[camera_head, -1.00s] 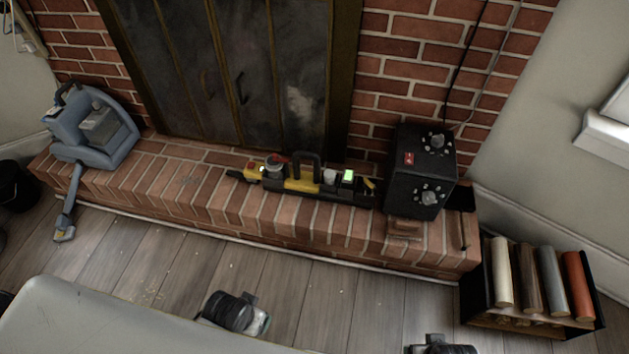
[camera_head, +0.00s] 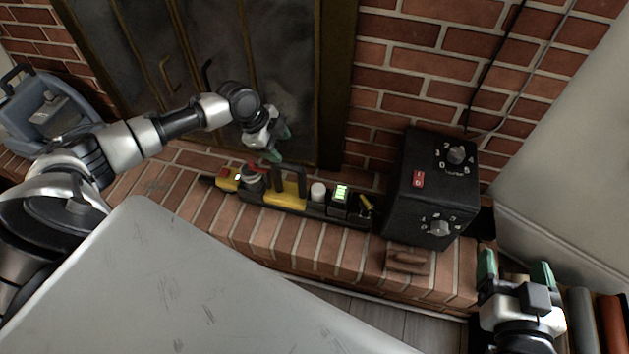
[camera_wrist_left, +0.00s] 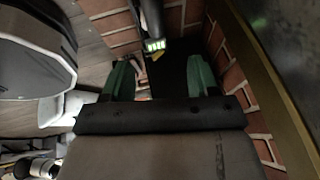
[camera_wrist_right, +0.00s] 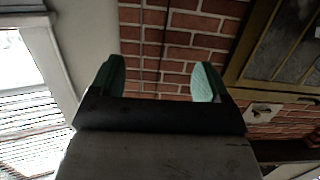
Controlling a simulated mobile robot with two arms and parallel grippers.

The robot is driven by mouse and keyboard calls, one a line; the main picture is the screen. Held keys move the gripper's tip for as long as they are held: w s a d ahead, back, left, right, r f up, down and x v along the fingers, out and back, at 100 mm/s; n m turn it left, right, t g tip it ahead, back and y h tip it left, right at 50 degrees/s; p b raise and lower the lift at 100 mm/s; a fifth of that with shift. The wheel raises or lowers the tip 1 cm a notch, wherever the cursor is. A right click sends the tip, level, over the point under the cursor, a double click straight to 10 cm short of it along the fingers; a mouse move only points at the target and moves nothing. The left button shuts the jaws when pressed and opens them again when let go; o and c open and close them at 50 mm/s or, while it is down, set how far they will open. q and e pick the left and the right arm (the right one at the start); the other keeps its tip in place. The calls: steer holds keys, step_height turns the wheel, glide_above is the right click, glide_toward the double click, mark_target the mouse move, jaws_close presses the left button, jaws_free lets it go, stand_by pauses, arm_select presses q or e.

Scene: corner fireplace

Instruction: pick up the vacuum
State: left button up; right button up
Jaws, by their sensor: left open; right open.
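A long yellow and black device (camera_head: 292,196) with an upright black handle and a lit green display lies on the brick hearth. A blue-grey machine (camera_head: 45,115) with a top handle, which looks like a vacuum, stands at the hearth's left end, partly hidden by my left arm. I cannot tell for certain which one is the vacuum. My left gripper (camera_head: 279,143) is open and empty, just above and behind the yellow device's handle. The green display (camera_wrist_left: 155,45) shows beyond its fingers in the left wrist view. My right gripper (camera_head: 515,266) is open and empty at the hearth's right end.
A black box with dials (camera_head: 430,188) stands right of the yellow device. A small brown block (camera_head: 408,261) lies before it. The log rack (camera_head: 610,320) is beside my right gripper. Fireplace doors (camera_head: 215,60) rise close behind the left gripper.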

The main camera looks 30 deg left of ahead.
mark_target(293, 165)
arm_select(q)
steer(key=b+x, duration=0.1)
steer(key=x, duration=0.2)
steer(key=shift+d+f, duration=0.1)
steer(key=shift+f, duration=0.25)
steer(key=shift+b+x, duration=0.5)
steer(key=shift+x, duration=0.5)
steer(key=shift+d+f, duration=0.1)
steer(key=shift+f, duration=0.25)
steer(key=b+x, duration=0.2)
steer(key=x, duration=0.1)
steer(key=shift+s+f, duration=0.1)
steer(key=shift+f, duration=0.45)
arm_select(e)
steer(key=s+a+r+t+y, duration=0.1)
steer(key=s+r+t+y, duration=0.3)
steer(key=r+t, duration=0.7)
steer(key=shift+r, duration=0.35)
steer(key=shift+a, duration=0.1)
arm_select(q)
jaws_close()
